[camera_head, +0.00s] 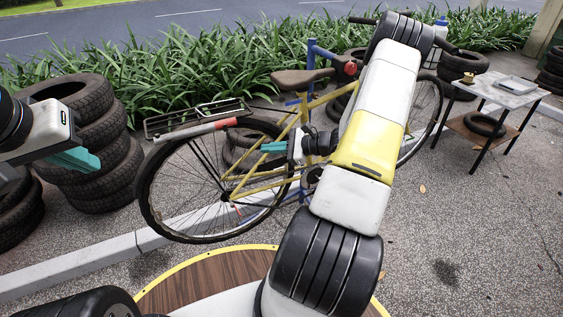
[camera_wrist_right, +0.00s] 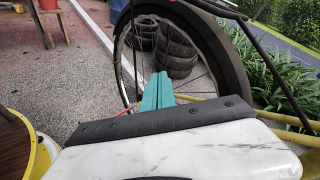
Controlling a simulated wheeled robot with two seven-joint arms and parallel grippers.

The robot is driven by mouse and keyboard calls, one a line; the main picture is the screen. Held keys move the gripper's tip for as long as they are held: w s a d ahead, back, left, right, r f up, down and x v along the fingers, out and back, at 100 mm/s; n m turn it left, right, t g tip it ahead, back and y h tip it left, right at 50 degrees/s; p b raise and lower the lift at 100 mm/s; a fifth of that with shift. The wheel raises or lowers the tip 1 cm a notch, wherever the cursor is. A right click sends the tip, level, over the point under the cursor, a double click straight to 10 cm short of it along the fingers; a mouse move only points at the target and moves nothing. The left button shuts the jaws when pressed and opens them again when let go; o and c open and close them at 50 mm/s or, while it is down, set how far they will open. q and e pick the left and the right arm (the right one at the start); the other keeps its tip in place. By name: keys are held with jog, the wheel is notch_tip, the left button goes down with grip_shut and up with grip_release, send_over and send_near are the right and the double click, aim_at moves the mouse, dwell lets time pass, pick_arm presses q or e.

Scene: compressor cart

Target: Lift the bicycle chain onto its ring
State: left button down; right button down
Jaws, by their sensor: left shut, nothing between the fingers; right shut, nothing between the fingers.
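My right arm crosses in front of the frame and front part and hides much of the crank area. My right gripper (camera_head: 273,147) is shut and empty beside the rear of the frame. In the right wrist view its teal fingers (camera_wrist_right: 157,92) are together in front of the wheel (camera_wrist_right: 232,55). My left gripper (camera_head: 82,160) is shut and empty at the left, in front of stacked tyres. I cannot make out the chain or its ring clearly.
Tyre stacks (camera_head: 95,135) stand at the left. A small table (camera_head: 503,89) with a tray (camera_head: 516,84) stands at the right. A rear rack (camera_head: 190,118) with a red-ended bar juts left above the wheel. Pavement at the right front is clear.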

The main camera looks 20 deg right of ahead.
jog(key=s+d+f+m+t+h, duration=0.25)
jog(key=d+f+m, duration=0.3)
jog(key=f, duration=0.35)
jog(key=s+d+f+m+t+h, duration=0.1)
jog(key=d+f+m+t+h, duration=0.1)
jog(key=d+f+m+h, duration=0.45)
jog(key=s+d+f+m+t+h, duration=0.15)
jog(key=d+f+m, duration=0.3)
jog(key=f, duration=0.55)
send_near(291, 172)
jog(key=w+d+f, duration=0.2)
jog(key=w+f, duration=0.1)
jog(key=f, duration=0.3)
jog(key=shift+n+t, duration=0.3)
jog(key=shift+n, duration=0.15)
jog(key=shift+w+a+r, duration=0.1)
jog(key=shift+w+r, duration=0.6)
jog(key=shift+w, duration=0.15)
jog(key=shift+w+a+r, duration=0.15)
jog(key=shift+w+r, duration=0.5)
jog(key=shift+w, duration=0.2)
